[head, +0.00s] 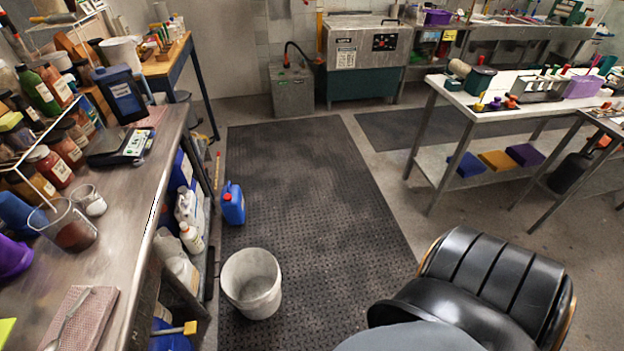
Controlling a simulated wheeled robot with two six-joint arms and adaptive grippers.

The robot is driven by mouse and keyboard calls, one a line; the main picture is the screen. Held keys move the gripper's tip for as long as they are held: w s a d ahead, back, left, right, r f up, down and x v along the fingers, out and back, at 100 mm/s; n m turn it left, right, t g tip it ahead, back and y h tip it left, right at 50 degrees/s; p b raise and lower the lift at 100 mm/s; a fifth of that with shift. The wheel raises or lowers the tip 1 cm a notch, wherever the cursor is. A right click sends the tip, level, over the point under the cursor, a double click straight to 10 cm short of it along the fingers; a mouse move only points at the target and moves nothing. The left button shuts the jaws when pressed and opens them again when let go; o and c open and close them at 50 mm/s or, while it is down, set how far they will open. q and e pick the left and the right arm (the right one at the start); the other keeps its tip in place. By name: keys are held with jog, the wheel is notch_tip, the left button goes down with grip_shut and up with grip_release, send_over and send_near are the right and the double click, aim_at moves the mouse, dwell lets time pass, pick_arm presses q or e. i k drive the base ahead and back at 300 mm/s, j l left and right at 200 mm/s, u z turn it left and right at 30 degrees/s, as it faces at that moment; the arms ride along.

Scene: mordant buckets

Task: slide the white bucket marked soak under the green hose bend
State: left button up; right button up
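A whitish-grey bucket (252,290) stands upright on the dark floor mat at lower centre-left in the head view. Its open top faces me and it looks empty. I see no readable "soak" mark on it. I cannot make out a green hose bend. A dark hose with an orange end (299,50) curves above a grey box at the back wall. Neither of my grippers is in view.
A blue jug (233,204) stands on the mat behind the bucket. A steel bench (128,215) with bottles and jars runs along the left. A black chair (480,285) fills the lower right.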

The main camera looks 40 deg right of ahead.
aim_at(251, 279)
jog(key=z, duration=0.5)
jog(key=l+u, duration=0.15)
jog(key=u, duration=0.3)
jog(key=i+l+u, duration=0.1)
jog(key=u, duration=0.3)
jog(key=l+u, duration=0.25)
jog(key=u, duration=0.2)
jog(key=l+u, duration=0.2)
jog(key=u, duration=0.25)
jog(key=k+l+u, duration=0.1)
jog(key=l, duration=0.35)
jog(key=k+l+u, duration=0.15)
jog(key=l, duration=0.3)
jog(key=k+l+u, duration=0.1)
jog(key=l, duration=0.3)
jog(key=k+l+u, duration=0.15)
jog(key=k+l, duration=0.15)
jog(key=k+l+u, duration=0.1)
jog(key=l, duration=0.4)
jog(key=k, duration=0.1)
